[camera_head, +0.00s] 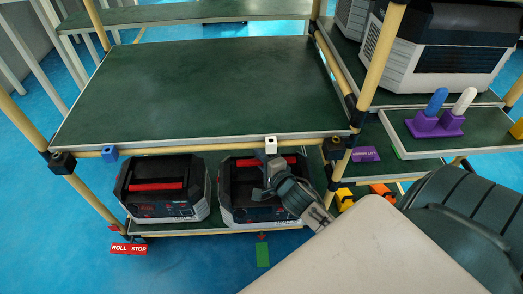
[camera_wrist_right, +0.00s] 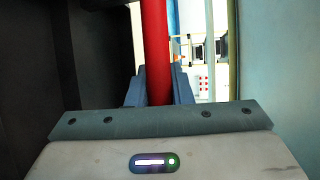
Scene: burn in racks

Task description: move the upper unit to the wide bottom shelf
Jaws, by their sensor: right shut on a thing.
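Two dark units with red handles sit side by side on the wide bottom shelf (camera_head: 218,228). The left unit (camera_head: 160,205) is clear of me. The right unit (camera_head: 240,207) has my right gripper (camera_head: 266,180) at its handle, and part of it is hidden behind the gripper and wrist. In the right wrist view the red handle (camera_wrist_right: 156,50) runs between the two fingers of my gripper, which is shut on it. The upper shelf (camera_head: 200,85) above is empty. My left gripper is not in view.
A large white-and-dark unit (camera_head: 440,55) stands on the right rack. A purple holder (camera_head: 436,125) with a blue and a white peg is on a small shelf there. A red roll-stop label (camera_head: 129,249) is at the left foot. Rack posts flank the bottom shelf.

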